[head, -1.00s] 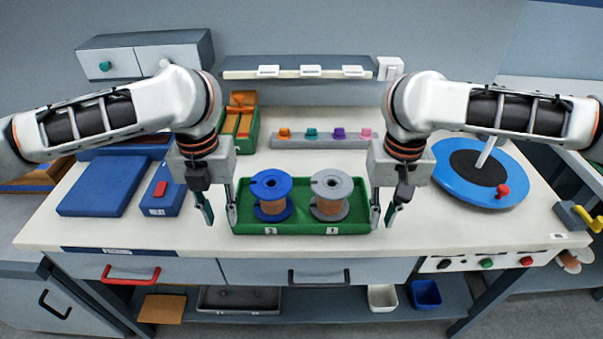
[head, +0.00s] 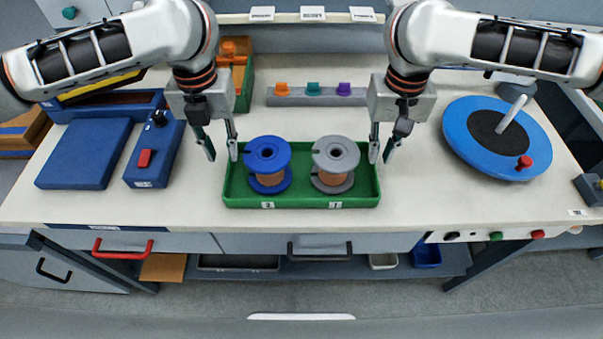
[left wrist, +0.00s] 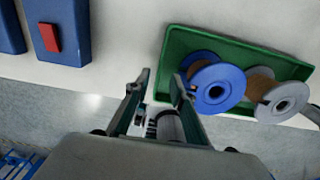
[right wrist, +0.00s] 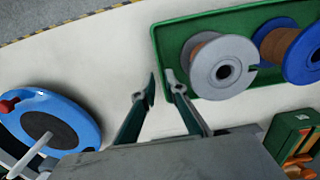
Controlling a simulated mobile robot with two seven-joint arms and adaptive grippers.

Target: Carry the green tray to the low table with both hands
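The green tray (head: 300,203) sits on the white workbench near its front edge. It holds a blue spool (head: 267,157) on the left and a grey spool (head: 336,156) on the right, both upright with copper-coloured winding. My left gripper (head: 221,157) is open at the tray's left end, fingers pointing down; in the left wrist view (left wrist: 160,82) one finger overlaps the end wall. My right gripper (head: 381,158) is open at the right end; in the right wrist view (right wrist: 160,80) one fingertip is beside the wall. Contact cannot be told. I cannot identify the low table.
A blue box with a red switch (head: 146,162) and a blue flat case (head: 84,153) stand left of the tray. A blue turntable (head: 460,140) stands to the right. A grey rack with coloured pegs (head: 312,96) is behind. Bare bench lies between them.

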